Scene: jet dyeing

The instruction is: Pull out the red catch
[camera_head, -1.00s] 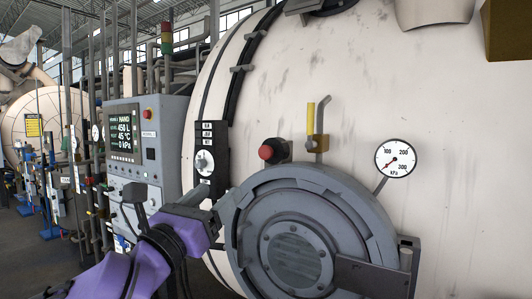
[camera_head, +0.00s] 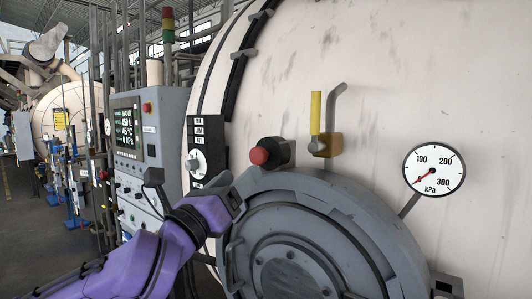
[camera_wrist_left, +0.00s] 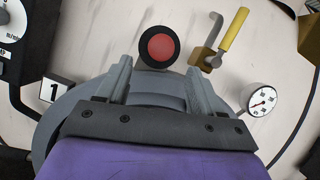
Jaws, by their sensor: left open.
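The red catch (camera_head: 259,156) is a round red knob on a dark cylindrical mount, fixed on the cream vessel wall just above the round grey door (camera_head: 330,215). It also shows in the left wrist view (camera_wrist_left: 162,48), at the top centre. My left gripper (camera_head: 240,195) is below and to the left of the knob in the head view. In the wrist view its two grey fingers (camera_wrist_left: 157,82) are apart, with the knob beyond their tips and roughly between them. Nothing is held. My right gripper is not in view.
A yellow-handled valve (camera_head: 316,115) sits right of the catch, and a pressure gauge (camera_head: 434,170) is farther right. A black panel with a dial (camera_head: 197,160) and a control cabinet (camera_head: 150,135) stand to the left. The wall above the catch is clear.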

